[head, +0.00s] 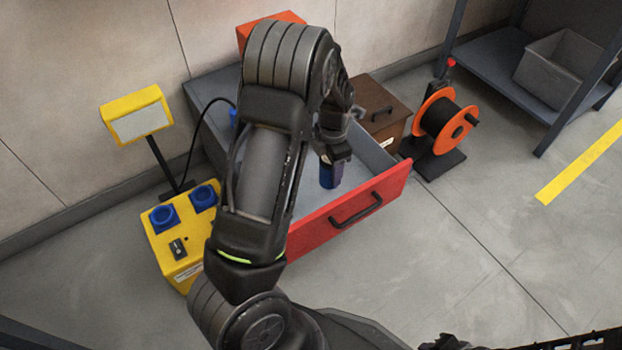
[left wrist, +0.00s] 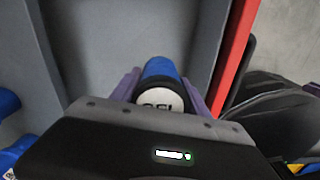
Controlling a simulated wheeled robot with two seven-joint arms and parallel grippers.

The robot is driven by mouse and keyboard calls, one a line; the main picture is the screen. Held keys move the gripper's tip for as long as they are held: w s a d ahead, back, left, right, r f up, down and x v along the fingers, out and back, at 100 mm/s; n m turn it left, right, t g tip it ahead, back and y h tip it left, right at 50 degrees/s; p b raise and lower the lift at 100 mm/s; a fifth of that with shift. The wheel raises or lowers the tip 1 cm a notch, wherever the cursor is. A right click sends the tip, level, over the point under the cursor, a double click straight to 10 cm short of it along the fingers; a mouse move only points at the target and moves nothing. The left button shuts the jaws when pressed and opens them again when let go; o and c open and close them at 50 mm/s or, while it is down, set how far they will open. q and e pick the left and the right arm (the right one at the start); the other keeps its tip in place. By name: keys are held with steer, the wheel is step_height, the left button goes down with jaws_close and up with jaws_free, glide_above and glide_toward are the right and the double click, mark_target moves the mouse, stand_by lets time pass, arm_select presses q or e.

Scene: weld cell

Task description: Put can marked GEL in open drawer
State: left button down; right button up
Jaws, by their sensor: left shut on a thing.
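The blue can (head: 330,176) hangs upright from my left gripper (head: 333,160). The can also shows in the left wrist view (left wrist: 160,72), with a white end bearing dark letters that look like GEL, partly hidden by the gripper body. The purple fingers of the left gripper (left wrist: 165,90) are shut on its two sides. The open drawer (head: 346,211) has a red front with a black handle and a grey inside. The can is over the drawer's inside; I cannot tell whether it touches the floor. My left arm hides the drawer's left part. My right gripper is not seen.
A brown wooden box (head: 378,105) and an orange cable reel (head: 440,122) stand at the drawer's right. A yellow box (head: 180,245) with blue sockets and a yellow panel (head: 137,113) stand at left.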

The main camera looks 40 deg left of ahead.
mark_target(330, 179)
arm_select(q)
steer(key=shift+f+b, duration=1.1)
steer(key=shift+f, duration=1.4)
step_height(330, 179, down, 4)
steer(key=shift+f+b, duration=0.1)
steer(key=shift+b, duration=1)
steer(key=shift+f, duration=0.4)
steer(key=shift+f, duration=0.15)
steer(key=c, duration=0.6)
jaws_free()
steer(key=shift+o, duration=0.2)
steer(key=shift+r, duration=0.2)
